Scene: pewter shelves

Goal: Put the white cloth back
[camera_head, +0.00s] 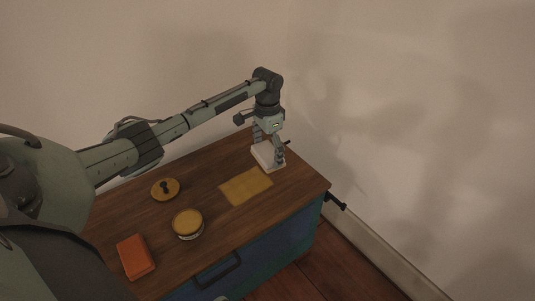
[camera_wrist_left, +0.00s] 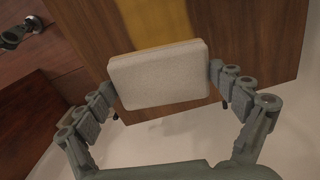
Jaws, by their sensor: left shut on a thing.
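The white cloth (camera_head: 267,157) looks like a folded, block-shaped pad with rounded corners. My left gripper (camera_head: 268,149) is shut on it, one finger at each short end. The left wrist view shows the cloth (camera_wrist_left: 160,76) held between the two fingers (camera_wrist_left: 162,84). It is at the back right of the wooden top, just behind a flat yellow mat (camera_head: 246,186). I cannot tell whether the cloth touches the top. The mat also shows beyond the cloth in the left wrist view (camera_wrist_left: 155,25). My right gripper is not in view.
The wooden-topped chest (camera_head: 222,165) has a blue front. On it are a round yellow lid with a dark knob (camera_head: 165,189), a round yellow-topped container (camera_head: 187,223) and an orange block (camera_head: 136,257). Walls stand close behind and to the right.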

